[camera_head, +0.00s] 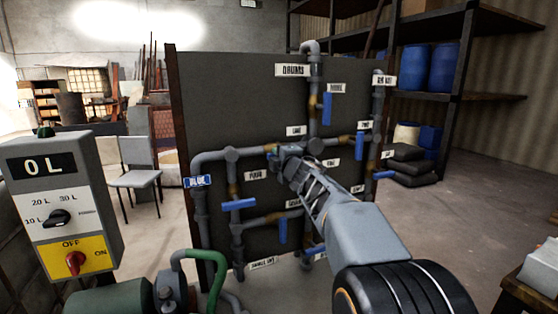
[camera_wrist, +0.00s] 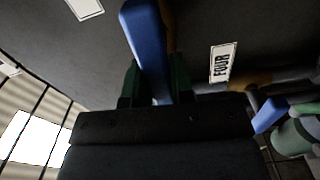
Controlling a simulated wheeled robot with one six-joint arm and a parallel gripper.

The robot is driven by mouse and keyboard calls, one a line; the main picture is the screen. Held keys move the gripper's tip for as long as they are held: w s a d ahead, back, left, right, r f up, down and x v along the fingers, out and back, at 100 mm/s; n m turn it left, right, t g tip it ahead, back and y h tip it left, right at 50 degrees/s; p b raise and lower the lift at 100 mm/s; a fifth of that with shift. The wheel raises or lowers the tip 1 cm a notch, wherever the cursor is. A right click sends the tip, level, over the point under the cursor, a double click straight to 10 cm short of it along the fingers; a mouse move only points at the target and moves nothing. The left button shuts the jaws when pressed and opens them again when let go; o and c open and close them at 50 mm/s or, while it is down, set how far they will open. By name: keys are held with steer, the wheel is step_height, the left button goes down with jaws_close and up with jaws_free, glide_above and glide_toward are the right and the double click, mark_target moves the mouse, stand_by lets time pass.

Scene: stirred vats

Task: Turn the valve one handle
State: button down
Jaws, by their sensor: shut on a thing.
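The handle is mostly hidden behind my gripper in the head view. A small white label (camera_head: 296,131), which seems to read ONE, sits just above the gripped valve. The label FOUR (camera_wrist: 222,63) shows beside the gripper in the wrist view, and lower left in the head view (camera_head: 256,175).
Other blue handles stand close by: one upper right (camera_head: 327,107), one at right (camera_head: 360,146), one lower left (camera_head: 238,204). Grey pipes (camera_head: 210,157) run across the panel. A control box (camera_head: 62,190) showing 0 L stands at left. Shelving with blue drums (camera_head: 416,68) is behind.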

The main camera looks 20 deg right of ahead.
steer(key=shift+f+n, duration=0.1)
steer(key=shift+n, duration=0.5)
steer(key=c, duration=1)
jaws_free()
steer(key=shift+s, duration=0.1)
steer(key=shift+s+a, duration=0.1)
steer(key=shift+s, duration=6.7)
